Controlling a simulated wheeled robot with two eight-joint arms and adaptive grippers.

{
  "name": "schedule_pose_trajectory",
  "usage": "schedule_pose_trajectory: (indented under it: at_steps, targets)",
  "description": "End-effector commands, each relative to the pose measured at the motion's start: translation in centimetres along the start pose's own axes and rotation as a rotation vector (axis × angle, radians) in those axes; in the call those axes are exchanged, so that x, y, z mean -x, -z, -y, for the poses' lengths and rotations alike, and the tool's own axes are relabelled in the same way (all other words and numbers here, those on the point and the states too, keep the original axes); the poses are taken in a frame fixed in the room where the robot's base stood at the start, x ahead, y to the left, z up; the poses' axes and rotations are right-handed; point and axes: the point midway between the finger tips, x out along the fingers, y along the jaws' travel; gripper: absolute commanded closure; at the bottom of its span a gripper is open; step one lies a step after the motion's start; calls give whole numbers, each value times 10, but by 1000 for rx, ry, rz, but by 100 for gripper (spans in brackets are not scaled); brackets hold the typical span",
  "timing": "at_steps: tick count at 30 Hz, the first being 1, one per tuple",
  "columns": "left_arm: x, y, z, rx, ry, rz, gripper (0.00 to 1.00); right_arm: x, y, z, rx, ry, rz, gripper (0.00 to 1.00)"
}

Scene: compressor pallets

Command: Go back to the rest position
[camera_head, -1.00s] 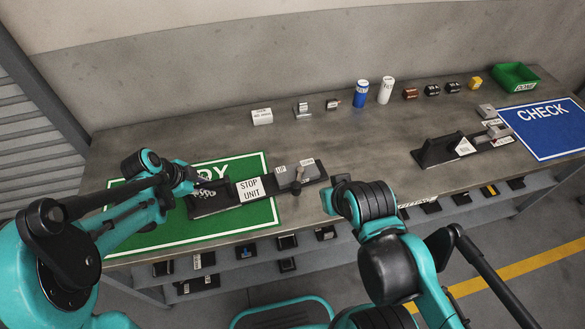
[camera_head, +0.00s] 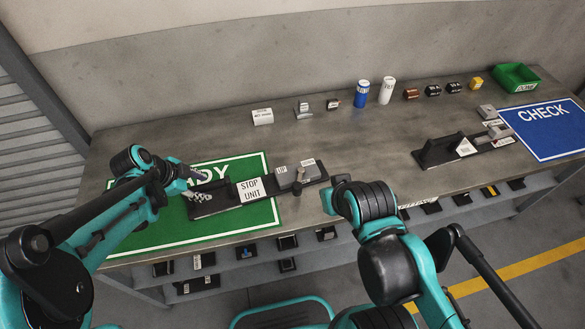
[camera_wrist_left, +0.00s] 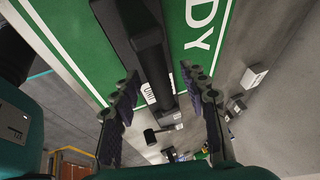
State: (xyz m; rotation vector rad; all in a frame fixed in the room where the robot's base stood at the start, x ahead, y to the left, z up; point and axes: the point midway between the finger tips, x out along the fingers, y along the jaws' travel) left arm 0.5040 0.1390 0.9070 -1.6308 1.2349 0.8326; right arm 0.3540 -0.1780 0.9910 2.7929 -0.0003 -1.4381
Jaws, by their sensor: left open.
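My left gripper (camera_head: 202,187) is open at the handle end of a black pallet (camera_head: 226,201) on the green READY mat (camera_head: 150,236). In the left wrist view the black handle (camera_wrist_left: 151,58) shows between the two spread fingers (camera_wrist_left: 160,88), with no visible grip on it. The pallet carries a white STOP UNIT label (camera_head: 250,189) and a grey block (camera_head: 286,177) with a dark upright piece beside it. My right arm's end (camera_head: 338,194) is at the table's front edge. Its fingers are not clear.
A second pallet (camera_head: 436,152) stands beside the blue CHECK mat (camera_head: 548,128). Small parts, a blue can (camera_head: 361,94), a white can (camera_head: 387,91) and a green bin (camera_head: 516,77) line the back. Table space between the pallets is bare. A shelf with dark parts runs below the front edge.

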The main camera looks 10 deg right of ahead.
Motion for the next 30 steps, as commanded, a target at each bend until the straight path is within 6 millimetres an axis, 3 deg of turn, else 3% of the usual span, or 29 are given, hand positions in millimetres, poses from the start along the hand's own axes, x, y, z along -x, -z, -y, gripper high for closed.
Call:
schedule_pose_trajectory:
  at_steps: [6, 12, 25, 30]
  targets:
    - [51, -1, -1, 2, 1, 1, 56, 0, 0, 0, 0, 0, 0, 100]
    - [83, -1, 0, 1, 0, 1, 56, 0, 0, 0, 0, 0, 0, 100]
    - [95, 0, -3, 24, 4, 8, 56, 0, 0, 0, 0, 0, 0, 100]
    - [106, 6, -27, 258, 57, 69, 56, 0, 0, 0, 0, 0, 0, 100]
